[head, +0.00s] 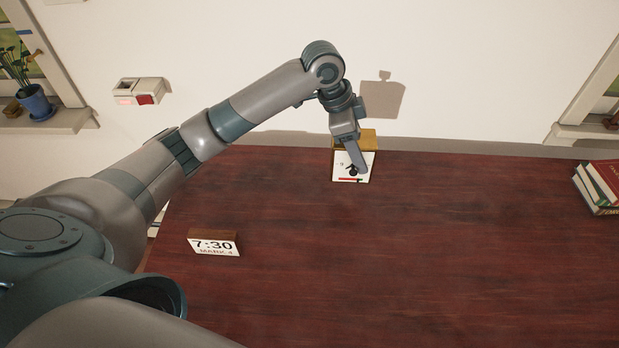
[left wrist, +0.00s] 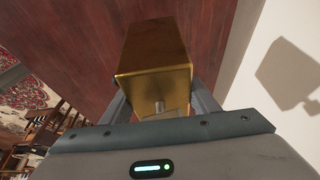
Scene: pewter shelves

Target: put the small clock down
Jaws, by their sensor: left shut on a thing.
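The small clock (head: 342,166) is a golden box with a white face, dark hands and a red mark at the bottom of the face. It is upright near the back edge of the dark red wooden table (head: 400,250). My left gripper (head: 356,158) is shut on it from above, and one finger covers part of the face. In the left wrist view the clock's golden body (left wrist: 155,55) sits between the two fingers. No contact shadow shows under it, and its shadow on the wall is raised, so it seems held above the table. My right gripper is out of view.
Several stacked books (head: 598,187) lie at the right edge. The wall (head: 470,70) is close behind the clock.

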